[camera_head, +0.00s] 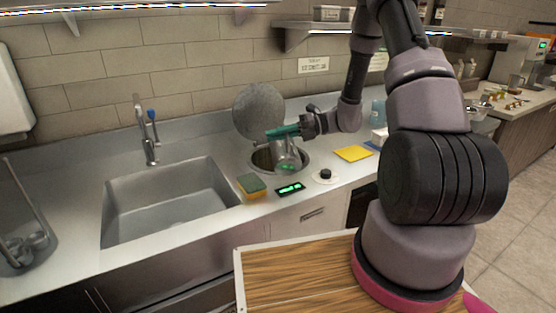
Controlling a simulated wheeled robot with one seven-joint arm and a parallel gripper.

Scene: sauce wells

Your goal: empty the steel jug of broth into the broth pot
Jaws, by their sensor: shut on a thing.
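The steel jug (288,160) hangs over the round broth pot (260,160), which is sunk in the counter. My gripper (284,132) is above the jug and shut on it; a long teal-green piece shows at the grip. The jug looks tilted, but its mouth and any pouring broth are too small to make out. The jug and the teal piece hide part of the pot's opening. The inside of the pot is dark, so I cannot tell its level.
A round grey lid (258,108) stands upright behind the pot. In front are a sponge (251,186), a small green-lit display (290,189) and a black knob (325,175). A yellow cloth (353,153) lies right; a sink (170,200) is left.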

